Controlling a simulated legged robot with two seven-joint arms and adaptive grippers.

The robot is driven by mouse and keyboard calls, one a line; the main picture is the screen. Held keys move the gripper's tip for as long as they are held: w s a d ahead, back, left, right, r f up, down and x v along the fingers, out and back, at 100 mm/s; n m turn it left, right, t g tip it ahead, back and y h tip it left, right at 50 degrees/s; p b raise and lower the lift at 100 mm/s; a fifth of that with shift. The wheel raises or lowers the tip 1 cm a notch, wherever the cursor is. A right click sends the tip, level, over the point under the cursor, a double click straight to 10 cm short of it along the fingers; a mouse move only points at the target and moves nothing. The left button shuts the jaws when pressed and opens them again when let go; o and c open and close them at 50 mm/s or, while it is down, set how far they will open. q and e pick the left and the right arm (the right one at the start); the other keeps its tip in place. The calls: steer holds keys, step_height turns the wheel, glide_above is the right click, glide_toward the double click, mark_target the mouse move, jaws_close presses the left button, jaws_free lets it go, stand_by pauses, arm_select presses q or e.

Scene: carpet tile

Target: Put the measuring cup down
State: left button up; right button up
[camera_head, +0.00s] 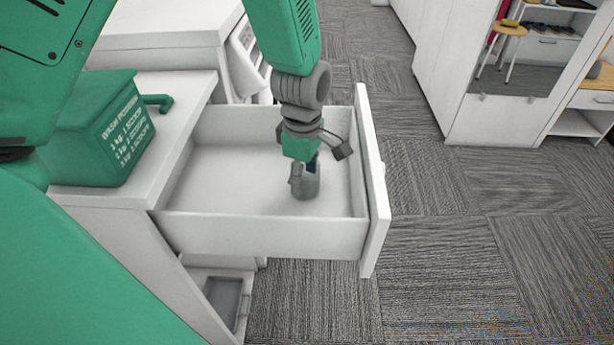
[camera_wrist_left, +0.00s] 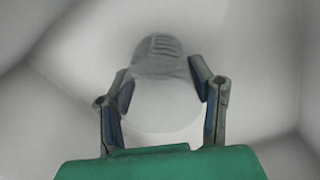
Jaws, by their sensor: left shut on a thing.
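The measuring cup (camera_wrist_left: 165,100) is pale and translucent, with a ribbed patch near its top in the left wrist view. It sits between the two fingers of my left gripper (camera_wrist_left: 162,92), which is shut on it. In the head view my left gripper (camera_head: 304,180) points down inside the open white drawer (camera_head: 262,240), low over its floor toward the front panel. The cup is mostly hidden by the gripper there, and I cannot tell whether it touches the drawer floor. My right gripper is not in view.
The drawer's walls and front panel (camera_head: 372,185) surround the gripper. The drawer floor left of the gripper is clear. White cabinets (camera_head: 460,60) stand beyond the grey carpet.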

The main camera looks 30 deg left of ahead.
arm_select(q)
steer(key=shift+a, duration=0.25)
steer(key=o, duration=0.8)
steer(key=shift+a, duration=0.1)
steer(key=shift+o, duration=1.2)
steer(key=shift+d+r, duration=0.2)
steer(key=shift+d, duration=0.65)
steer(key=shift+d+r, duration=0.1)
steer(key=shift+r, duration=0.15)
step_height(320, 180, up, 11)
steer(key=a+p, duration=0.1)
steer(key=p, duration=0.2)
steer(key=shift+a, duration=0.2)
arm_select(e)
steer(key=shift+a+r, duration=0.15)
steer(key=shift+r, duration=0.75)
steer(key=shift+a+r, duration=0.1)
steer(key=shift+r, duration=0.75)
